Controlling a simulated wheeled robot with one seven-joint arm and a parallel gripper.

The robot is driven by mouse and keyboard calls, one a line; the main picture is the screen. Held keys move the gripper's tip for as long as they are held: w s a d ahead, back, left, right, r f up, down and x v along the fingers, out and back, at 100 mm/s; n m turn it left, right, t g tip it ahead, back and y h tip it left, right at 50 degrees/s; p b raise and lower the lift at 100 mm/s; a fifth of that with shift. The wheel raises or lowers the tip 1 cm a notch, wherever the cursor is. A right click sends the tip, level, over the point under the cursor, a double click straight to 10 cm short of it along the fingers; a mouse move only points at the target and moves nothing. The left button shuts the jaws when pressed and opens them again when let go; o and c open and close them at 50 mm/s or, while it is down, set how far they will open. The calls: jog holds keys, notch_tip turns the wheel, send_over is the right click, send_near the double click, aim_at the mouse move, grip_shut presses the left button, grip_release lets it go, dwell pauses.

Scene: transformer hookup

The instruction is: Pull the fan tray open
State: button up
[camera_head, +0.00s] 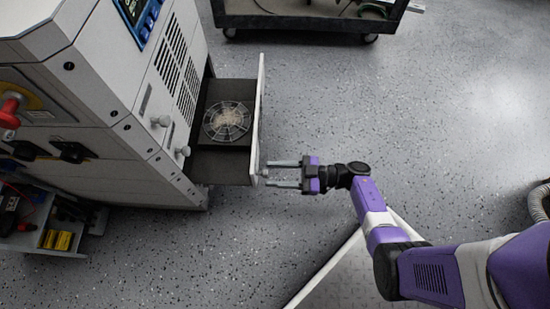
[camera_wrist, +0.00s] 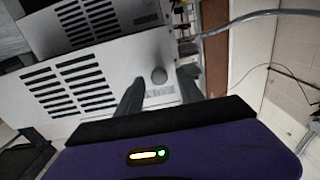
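The fan tray (camera_head: 258,125) stands pulled out of the light grey cabinet (camera_head: 130,70), with a round fan (camera_head: 227,121) visible inside it. Whether the fingertips touch the panel is unclear.
A dark cart (camera_head: 310,18) stands at the back. A low tool cart (camera_head: 45,225) with a yellow item stands at lower left. A hose (camera_head: 540,205) lies at the right edge. The speckled floor (camera_head: 400,110) right of the tray is clear.

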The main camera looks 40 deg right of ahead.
jog(key=v, duration=0.7)
jog(key=shift+s+d, duration=0.3)
dwell(0.5)
